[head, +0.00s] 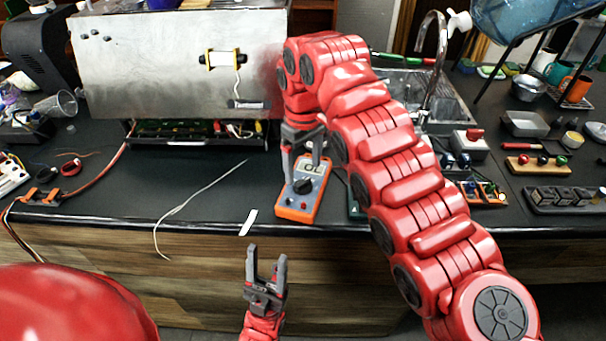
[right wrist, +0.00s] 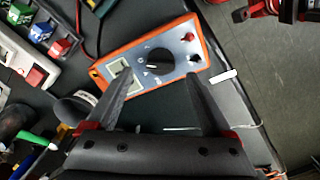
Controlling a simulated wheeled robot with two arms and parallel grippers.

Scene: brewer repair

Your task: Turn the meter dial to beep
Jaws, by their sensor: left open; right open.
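The orange meter (head: 297,213) lies on the dark bench near its front edge, its display reading what looks like OL. In the right wrist view the meter (right wrist: 190,20) shows a grey face with a round black dial (right wrist: 160,62), a display and a red and a black jack. The dial's white mark is visible, but the labels are too small to read. My right gripper (head: 302,164) is open above the meter; in its wrist view the fingers (right wrist: 160,76) point at either side of the dial. My left gripper (head: 266,252) is open and empty in front of the bench edge.
The silver brewer (head: 180,65) stands behind, with exposed electronics beneath it. A white strip (head: 249,222) and a thin pale wire (head: 190,198) lie left of the meter at the edge. A small board with coloured parts (head: 481,190) is to the right.

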